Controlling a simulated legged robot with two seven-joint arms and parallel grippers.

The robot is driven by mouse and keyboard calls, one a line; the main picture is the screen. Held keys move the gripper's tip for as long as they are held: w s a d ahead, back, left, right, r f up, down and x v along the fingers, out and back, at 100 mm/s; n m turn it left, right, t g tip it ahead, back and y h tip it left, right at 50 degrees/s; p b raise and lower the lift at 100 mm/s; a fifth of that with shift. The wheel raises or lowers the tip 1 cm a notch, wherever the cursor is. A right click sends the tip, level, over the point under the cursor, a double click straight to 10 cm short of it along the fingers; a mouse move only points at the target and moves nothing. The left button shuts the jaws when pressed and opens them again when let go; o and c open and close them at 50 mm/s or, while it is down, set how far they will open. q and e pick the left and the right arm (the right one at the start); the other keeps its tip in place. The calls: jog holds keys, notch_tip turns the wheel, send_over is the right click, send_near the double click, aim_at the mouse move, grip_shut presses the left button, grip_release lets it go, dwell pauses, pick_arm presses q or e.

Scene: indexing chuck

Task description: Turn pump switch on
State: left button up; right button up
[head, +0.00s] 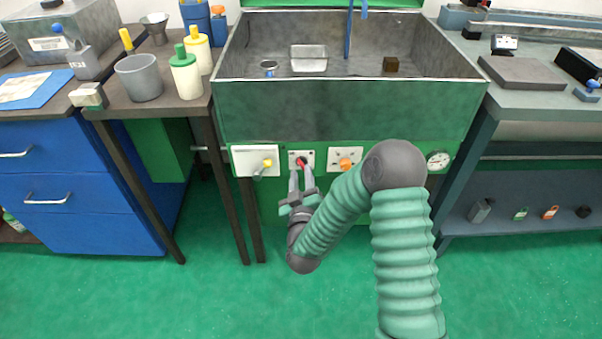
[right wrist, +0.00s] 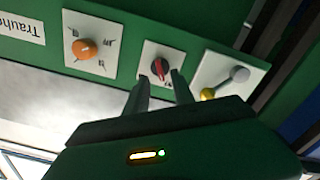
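A red rotary switch (head: 301,162) on a white plate sits on the green front panel below the machine's tray. It also shows in the right wrist view (right wrist: 160,69), with its red grip roughly upright in that picture. My right gripper (head: 301,173) is just in front of this plate. In the right wrist view its two fingers (right wrist: 160,80) are spread, with the red switch seen between their tips. Gaps show on both sides, and I cannot tell whether the tips reach around the knob. No label naming the pump is readable. My left gripper is not in view.
A yellow-tipped lever (head: 266,163) on a white plate is left of the switch in the head view. An orange knob (head: 345,163) is to its right, then a round gauge (head: 438,160). The grey tray's front wall (head: 345,112) stands above.

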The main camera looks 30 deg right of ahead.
aim_at(302, 164)
jog(key=shift+x, duration=0.9)
jog(key=shift+w+d, duration=0.1)
jog(key=shift+w, duration=0.5)
jog(key=shift+c, duration=0.4)
jog(key=shift+d, duration=0.1)
grip_shut()
